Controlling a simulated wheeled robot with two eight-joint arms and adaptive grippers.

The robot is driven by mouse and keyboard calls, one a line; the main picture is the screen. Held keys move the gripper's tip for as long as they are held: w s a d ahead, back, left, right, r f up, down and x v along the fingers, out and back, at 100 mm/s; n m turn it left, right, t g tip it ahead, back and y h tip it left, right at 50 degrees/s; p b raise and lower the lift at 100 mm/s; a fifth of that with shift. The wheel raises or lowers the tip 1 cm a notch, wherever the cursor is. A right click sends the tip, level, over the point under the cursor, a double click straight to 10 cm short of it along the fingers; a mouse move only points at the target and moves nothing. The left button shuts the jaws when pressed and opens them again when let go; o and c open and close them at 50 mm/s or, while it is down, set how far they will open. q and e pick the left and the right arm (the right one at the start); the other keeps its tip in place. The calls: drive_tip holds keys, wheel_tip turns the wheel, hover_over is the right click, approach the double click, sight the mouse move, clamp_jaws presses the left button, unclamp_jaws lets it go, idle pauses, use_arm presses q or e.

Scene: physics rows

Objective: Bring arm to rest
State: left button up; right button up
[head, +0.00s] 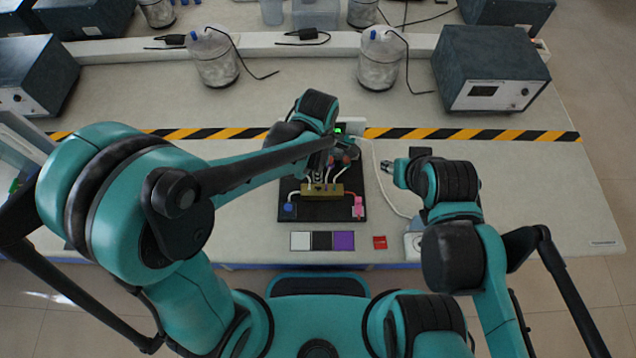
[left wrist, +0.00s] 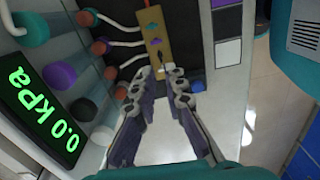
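My left arm reaches in from the left over the black board (head: 322,208) in the head view. My left gripper (head: 330,166) is there above the board's back part, partly hidden by its own wrist. In the left wrist view its two fingers (left wrist: 160,78) stand apart with a gap and nothing held between them. A brass block with ports (head: 322,191) lies in front of them and also shows in the left wrist view (left wrist: 156,32). My right gripper (head: 388,168) is right of the board, pointing left, small in view; its opening cannot be made out.
A display reading 0.0 kPa (left wrist: 45,110) stands beside coloured round plugs and tubes. A white cable (head: 384,185) runs between the board and my right gripper. White, black and purple squares (head: 322,241) and a red tag (head: 379,242) lie in front. Jars and grey instruments (head: 490,70) stand behind the striped tape.

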idle(0.5)
use_arm(q)
drive_tip(key=shift+a+r, duration=0.1)
drive_tip(key=shift+a, duration=0.05)
drive_tip(key=s+a+r+m+t+b, duration=0.2)
drive_tip(key=a+r+m+t, duration=0.1)
drive_tip(key=a+m, duration=0.5)
drive_tip(key=s+a+r+m+t+b, duration=0.1)
drive_tip(key=s+a+r+m+t, duration=0.2)
drive_tip(key=a+m, duration=0.6)
wheel_tip(320, 180, up, 3)
drive_tip(key=shift+a+f+m+t+b, duration=0.2)
drive_tip(key=shift+a+m+t+b, duration=0.15)
drive_tip(key=shift+t, duration=0.25)
drive_tip(key=shift+s+d, duration=0.1)
